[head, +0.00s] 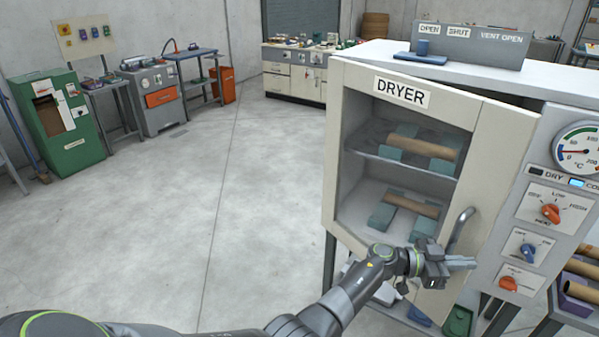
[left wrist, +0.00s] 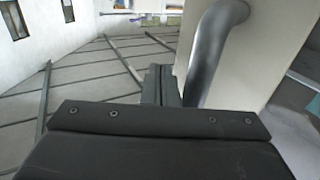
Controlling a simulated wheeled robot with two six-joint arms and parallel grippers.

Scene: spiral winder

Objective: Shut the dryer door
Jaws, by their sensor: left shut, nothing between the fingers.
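The dryer (head: 555,125) stands at the right in the head view. Its cream door (head: 490,150), with a DRYER label and a window, is slightly ajar; a dark gap shows along its top right edge. A grey bar handle (head: 460,230) is at the door's right side. My left gripper (head: 472,262) is shut and empty, in front of the door by the lower end of the handle. In the left wrist view the closed fingers (left wrist: 160,85) are just left of the handle (left wrist: 208,55); whether they touch it I cannot tell. My right gripper is not in view.
Through the window, brown tubes (head: 425,147) rest on teal supports on two levels. A control panel (head: 545,210) with knobs and a gauge is right of the door. A tray of tubes (head: 575,302) stands at lower right. The floor (head: 200,200) at left is clear.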

